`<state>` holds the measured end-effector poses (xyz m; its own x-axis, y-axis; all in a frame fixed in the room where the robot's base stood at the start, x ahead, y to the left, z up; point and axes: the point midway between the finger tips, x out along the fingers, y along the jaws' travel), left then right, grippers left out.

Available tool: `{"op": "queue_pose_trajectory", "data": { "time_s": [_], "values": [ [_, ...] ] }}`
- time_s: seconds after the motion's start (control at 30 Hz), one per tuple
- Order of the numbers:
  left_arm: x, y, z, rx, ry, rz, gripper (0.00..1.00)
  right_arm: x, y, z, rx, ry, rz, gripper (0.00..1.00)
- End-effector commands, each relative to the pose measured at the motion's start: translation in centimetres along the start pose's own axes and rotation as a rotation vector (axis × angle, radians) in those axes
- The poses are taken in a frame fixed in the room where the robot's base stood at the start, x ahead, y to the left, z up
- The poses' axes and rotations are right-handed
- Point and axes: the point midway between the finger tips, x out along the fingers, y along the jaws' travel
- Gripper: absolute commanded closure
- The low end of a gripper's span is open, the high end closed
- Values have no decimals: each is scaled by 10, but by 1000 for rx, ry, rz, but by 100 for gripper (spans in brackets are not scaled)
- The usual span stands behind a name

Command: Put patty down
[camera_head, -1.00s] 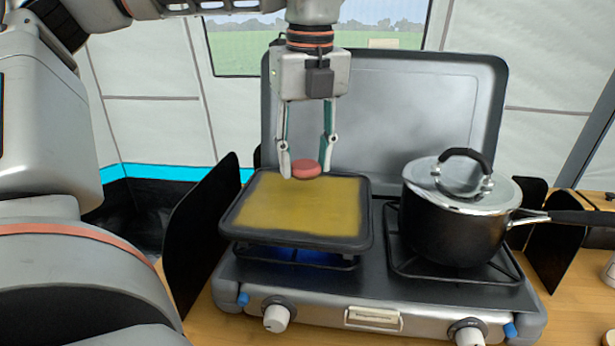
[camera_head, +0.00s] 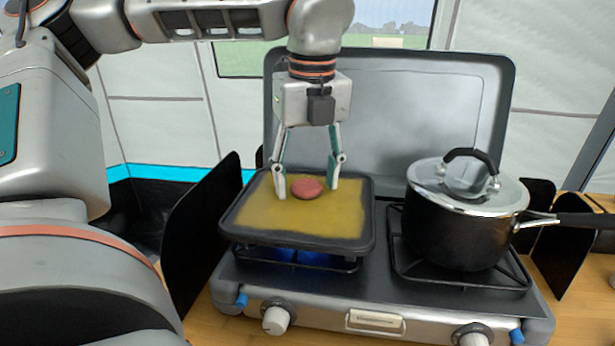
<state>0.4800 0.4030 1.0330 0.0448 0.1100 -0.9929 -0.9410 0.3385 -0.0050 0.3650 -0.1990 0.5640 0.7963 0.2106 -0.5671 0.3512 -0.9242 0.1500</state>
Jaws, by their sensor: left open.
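The patty (camera_head: 307,188) is a small round pinkish-red disc. It lies on the yellow surface of the square black griddle (camera_head: 290,241), towards the back of it. My left gripper (camera_head: 308,192) points down over the griddle, with one fingertip on each side of the patty. It is open, and a gap shows between the patty and at least the right fingertip. I cannot tell whether the left fingertip touches the patty. My right gripper is not in view.
The griddle sits on the left burner of a camping stove (camera_head: 385,292), with blue flame below. A lidded black pot (camera_head: 458,228) stands on the right burner, its handle pointing right. The raised stove lid (camera_head: 420,110) is behind my gripper. Dark side panels (camera_head: 205,225) flank the stove.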

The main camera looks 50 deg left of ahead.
Motion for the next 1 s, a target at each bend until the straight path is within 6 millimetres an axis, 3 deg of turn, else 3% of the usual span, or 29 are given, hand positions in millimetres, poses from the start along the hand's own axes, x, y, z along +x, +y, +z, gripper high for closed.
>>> {"op": "queue_pose_trajectory", "data": {
  "time_s": [0.23,0.7,1.0],
  "values": [
    [-19,0,1,-2,-4,-3,46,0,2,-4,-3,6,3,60],
    [-108,0,1,-2,-4,-4,46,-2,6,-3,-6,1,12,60],
    [-124,0,0,0,0,1,46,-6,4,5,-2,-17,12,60]
  ]
}}
